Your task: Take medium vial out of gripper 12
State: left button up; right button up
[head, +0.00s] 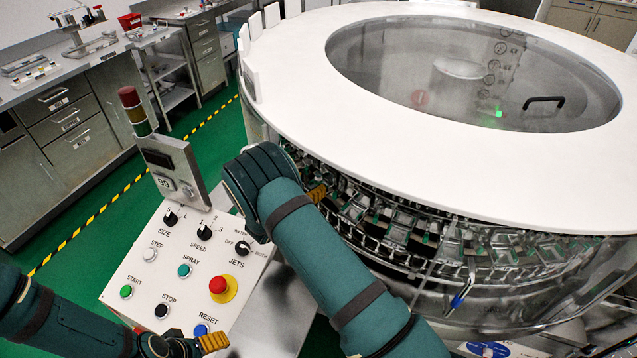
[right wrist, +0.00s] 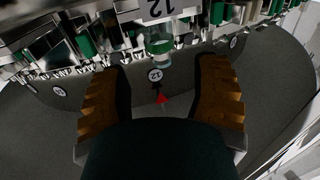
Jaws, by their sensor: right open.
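The plate marked 12 of gripper 12 (right wrist: 168,9) is at the top middle of the right wrist view. A clear glass vial (right wrist: 159,46) with a green part hangs just below it. My right gripper (right wrist: 162,68) is open and empty, its brown ridged fingers apart on either side below the vial, not touching it. In the head view the right gripper (head: 317,193) is mostly hidden behind my arm, at the washer's side. My left gripper (head: 213,343) shows partly at the bottom, and its opening cannot be made out.
The round washer (head: 290,62) with its white top fills the right side. Other washer grippers (head: 400,232) line its rim. The control panel (head: 165,265) stands between my arms, with a signal lamp (head: 133,108) behind it. Counters (head: 85,110) are at the back left.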

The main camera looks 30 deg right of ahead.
aim_at(319, 173)
jog(key=x, duration=0.4)
jog(key=shift+w+d+r, duration=0.2)
jog(key=shift+d, duration=0.05)
grip_shut()
jog(key=shift+a, duration=0.1)
